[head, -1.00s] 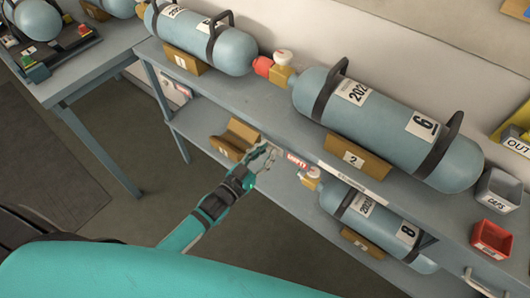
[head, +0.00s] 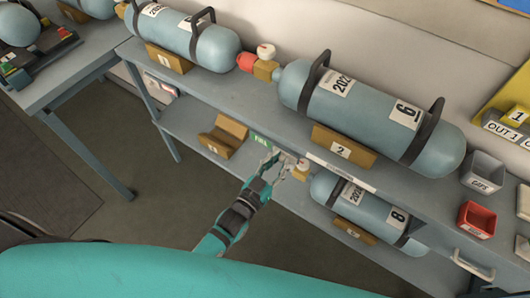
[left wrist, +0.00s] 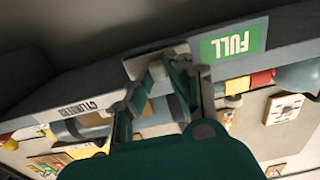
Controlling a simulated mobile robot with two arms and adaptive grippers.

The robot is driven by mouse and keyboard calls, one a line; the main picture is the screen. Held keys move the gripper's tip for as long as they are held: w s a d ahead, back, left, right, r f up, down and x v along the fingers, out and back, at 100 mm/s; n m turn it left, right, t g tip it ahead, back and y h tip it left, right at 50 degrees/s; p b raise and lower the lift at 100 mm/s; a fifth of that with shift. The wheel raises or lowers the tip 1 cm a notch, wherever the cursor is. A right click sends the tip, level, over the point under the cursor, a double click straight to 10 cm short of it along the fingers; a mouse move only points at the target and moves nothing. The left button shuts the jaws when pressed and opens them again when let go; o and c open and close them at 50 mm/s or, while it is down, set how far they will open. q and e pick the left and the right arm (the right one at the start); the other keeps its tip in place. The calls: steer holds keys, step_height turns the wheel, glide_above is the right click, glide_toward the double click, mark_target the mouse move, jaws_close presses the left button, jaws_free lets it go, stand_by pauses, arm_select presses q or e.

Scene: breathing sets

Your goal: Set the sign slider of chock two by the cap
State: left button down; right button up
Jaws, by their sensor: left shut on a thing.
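Chock two (head: 337,143) is a brown block on the upper shelf under the grey-blue cylinder marked 6 (head: 375,118). On the shelf's front edge, left of and below this chock, a green FULL sign (head: 261,140) shows. The sign also shows upside down in the left wrist view (left wrist: 233,45). My left gripper (head: 284,163) is at the shelf edge, just right of the sign in the head view. In the left wrist view its fingers (left wrist: 165,68) are shut on the grey slider piece (left wrist: 150,60) beside the sign; the fingers partly hide it. My right gripper is out of view.
Cylinder 8 (head: 372,205) lies on the lower shelf; its valve (head: 301,168) is close beside my left gripper. An empty brown chock (head: 222,136) stands on the lower shelf to the left. A grey caps bin (head: 483,170) and a red bin (head: 477,220) are at the right.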

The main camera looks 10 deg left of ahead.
arm_select(q)
steer(key=shift+s+d, duration=0.1)
steer(key=shift+d, duration=0.05)
steer(key=c, duration=1.2)
jaws_free()
steer(key=shift+d, duration=0.1)
steer(key=shift+c, duration=0.2)
steer(key=shift+s, duration=0.15)
steer(key=v, duration=1.1)
steer(key=shift+s+a, duration=0.2)
steer(key=shift+s, duration=0.15)
